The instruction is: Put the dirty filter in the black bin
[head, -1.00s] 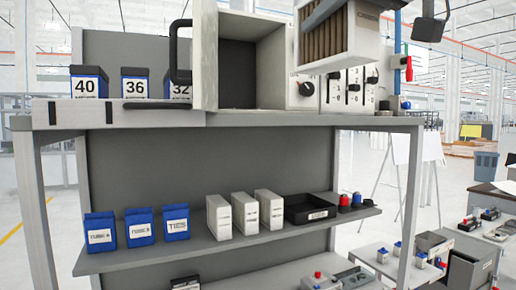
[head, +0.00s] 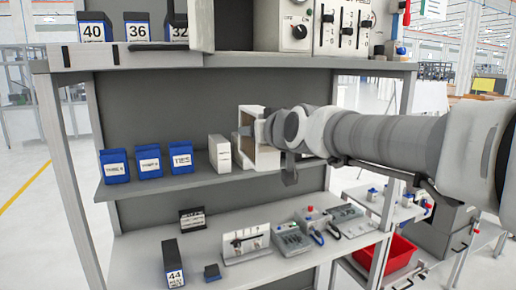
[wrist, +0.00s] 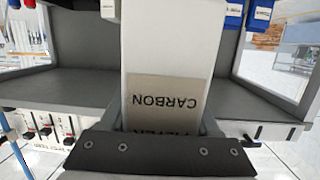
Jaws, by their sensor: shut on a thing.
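The filter (head: 268,160) is a white-framed block with a brown core, held in front of the middle shelf in the head view. In the wrist view the filter (wrist: 165,40) fills the middle, with an upside-down label reading CARBON and a partly covered FILTER. My gripper (head: 266,130) is shut on it, one finger on each side in the wrist view. The black bin, a low labelled tray that stood on the middle shelf, is hidden behind my arm and the filter in the head view. I cannot make it out clearly in the wrist view.
The middle shelf holds blue boxes (head: 149,161) and a white box (head: 219,153) left of the filter. The upper shelf carries a control panel (head: 345,28) and numbered boxes. The lower bench (head: 135,255) holds several tools. A red crate (head: 398,255) stands lower right.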

